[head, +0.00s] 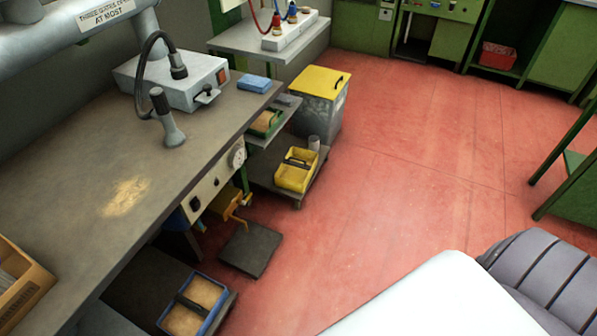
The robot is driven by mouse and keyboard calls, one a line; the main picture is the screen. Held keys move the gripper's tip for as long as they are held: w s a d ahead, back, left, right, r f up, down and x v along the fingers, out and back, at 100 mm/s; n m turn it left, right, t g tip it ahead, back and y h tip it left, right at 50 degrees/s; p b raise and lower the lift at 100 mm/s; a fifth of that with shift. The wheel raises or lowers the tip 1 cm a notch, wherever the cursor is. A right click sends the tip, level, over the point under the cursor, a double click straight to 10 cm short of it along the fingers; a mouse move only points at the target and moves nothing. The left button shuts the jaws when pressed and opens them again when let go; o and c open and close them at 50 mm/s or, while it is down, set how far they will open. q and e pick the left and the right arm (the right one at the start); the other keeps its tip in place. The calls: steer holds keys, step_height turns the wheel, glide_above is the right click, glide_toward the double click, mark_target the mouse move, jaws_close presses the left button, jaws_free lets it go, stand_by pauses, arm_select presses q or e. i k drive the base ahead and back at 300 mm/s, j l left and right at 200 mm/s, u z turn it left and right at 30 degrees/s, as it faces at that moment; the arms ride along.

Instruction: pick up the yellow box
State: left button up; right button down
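A small open yellow box (294,181) with a dark handle across its middle sits on a low dark platform (266,172) beside the workbench. Its inside is only partly visible. A small light cup or cylinder (314,143) stands just behind it. Behind that is a larger grey bin (318,108) with a yellow lid (319,81), standing on the floor. Neither of my grippers is in view.
A long grey workbench (75,215) fills the left side. A blue tray (193,305) with a handle lies low at the bottom left. A dark flat plate (250,249) is near the floor. The red floor (430,170) is clear in the middle. Green furniture stands at the right.

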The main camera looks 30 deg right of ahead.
mark_target(296, 170)
steer(key=i+l+u, duration=0.1)
steer(key=l, duration=0.2)
steer(key=i+l+u, duration=0.1)
steer(key=i+l, duration=0.25)
steer(key=l, duration=0.35)
steer(key=i+l+u, duration=0.15)
steer(key=l, duration=0.2)
steer(key=i+l+u, duration=0.1)
steer(key=l, duration=0.25)
steer(key=i+l+u, duration=0.1)
steer(key=l, duration=0.3)
steer(key=i+l, duration=0.15)
steer(key=l, duration=0.2)
steer(key=i+u, duration=0.05)
